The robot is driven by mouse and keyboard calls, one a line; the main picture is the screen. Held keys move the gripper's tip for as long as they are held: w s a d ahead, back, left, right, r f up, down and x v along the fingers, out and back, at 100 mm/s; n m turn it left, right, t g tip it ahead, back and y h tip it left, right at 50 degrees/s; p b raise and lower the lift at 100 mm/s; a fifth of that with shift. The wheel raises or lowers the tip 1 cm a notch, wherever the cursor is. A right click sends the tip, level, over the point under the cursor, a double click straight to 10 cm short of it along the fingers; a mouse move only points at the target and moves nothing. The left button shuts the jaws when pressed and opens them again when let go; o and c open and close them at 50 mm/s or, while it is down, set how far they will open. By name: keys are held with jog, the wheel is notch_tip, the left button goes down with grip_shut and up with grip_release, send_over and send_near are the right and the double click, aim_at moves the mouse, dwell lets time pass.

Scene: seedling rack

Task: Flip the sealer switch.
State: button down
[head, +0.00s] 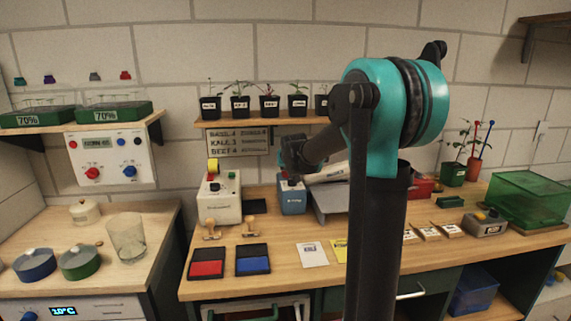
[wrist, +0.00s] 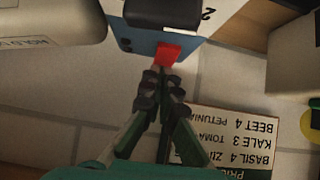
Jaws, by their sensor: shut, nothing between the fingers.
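A blue box (head: 292,203) stands on the bench beside a grey unit with a pale bar (head: 328,173). In the wrist view, a red switch (wrist: 168,52) sticks out of the blue box's face (wrist: 143,41). My gripper (wrist: 160,72) is shut and empty, with its fingertips right at the red switch. I cannot tell whether they touch it. In the head view my arm reaches down over the blue box, and the fingertips are hard to make out. Which way the switch is set is not clear.
A cream box (head: 219,203) with a yellow roll stands left of the blue box. Potted seedlings (head: 268,105) line the shelf above, over a price sign (head: 237,142). Red (head: 207,262) and blue (head: 253,260) pads lie in front. A green clear bin (head: 527,199) is at right.

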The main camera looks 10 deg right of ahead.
dwell(0.3)
jog(key=shift+w+f+g, duration=0.2)
jog(key=shift+f+g, duration=0.1)
jog(key=shift+g, duration=0.1)
jog(key=shift+w, duration=0.1)
jog(key=shift+w+r, duration=0.2)
jog(key=shift+w, duration=0.45)
jog(key=v, duration=1.2)
